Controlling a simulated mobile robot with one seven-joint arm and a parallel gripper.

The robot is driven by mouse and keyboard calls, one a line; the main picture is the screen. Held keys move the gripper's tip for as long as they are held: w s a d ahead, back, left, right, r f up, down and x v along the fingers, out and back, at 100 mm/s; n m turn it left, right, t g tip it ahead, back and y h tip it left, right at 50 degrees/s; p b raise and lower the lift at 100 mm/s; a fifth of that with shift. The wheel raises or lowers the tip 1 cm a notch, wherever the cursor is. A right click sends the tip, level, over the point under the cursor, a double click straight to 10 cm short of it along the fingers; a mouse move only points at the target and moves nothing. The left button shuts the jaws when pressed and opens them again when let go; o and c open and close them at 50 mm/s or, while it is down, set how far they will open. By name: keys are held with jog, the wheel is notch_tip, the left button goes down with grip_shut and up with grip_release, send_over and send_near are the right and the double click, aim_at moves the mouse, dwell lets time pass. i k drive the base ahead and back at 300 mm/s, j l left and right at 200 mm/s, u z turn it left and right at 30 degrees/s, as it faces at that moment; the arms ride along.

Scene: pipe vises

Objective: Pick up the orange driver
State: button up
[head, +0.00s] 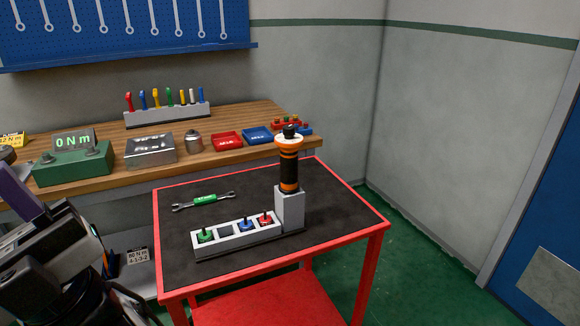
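The orange driver (289,165) is black with orange bands and a pale ring near its top. It stands upright in a grey block holder (290,211) at the right end of a light grey rack on the red cart. Its lower end is hidden inside the holder. The end of my arm with my gripper (45,245) is at the lower left, dark and partly cut off by the frame. It is well left of the driver and apart from it. Its fingertips cannot be made out.
The rack (236,243) holds green, blue and red bits, with one slot empty. A green-handled wrench (204,199) lies behind it on the dark mat. The red cart (346,243) has free mat at right. The wooden bench (215,160) behind carries trays and a screwdriver stand.

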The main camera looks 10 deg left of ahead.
aim_at(289, 185)
jog(key=u, duration=1.5)
jog(key=z, duration=1.15)
jog(key=i+l+u, duration=0.1)
jog(key=l, duration=0.3)
jog(key=i+l, duration=0.2)
jog(key=l, duration=0.25)
jog(key=i+l+u, duration=0.15)
jog(key=l, duration=0.3)
jog(key=i+l, duration=0.1)
jog(key=l, duration=0.3)
jog(key=u, duration=0.05)
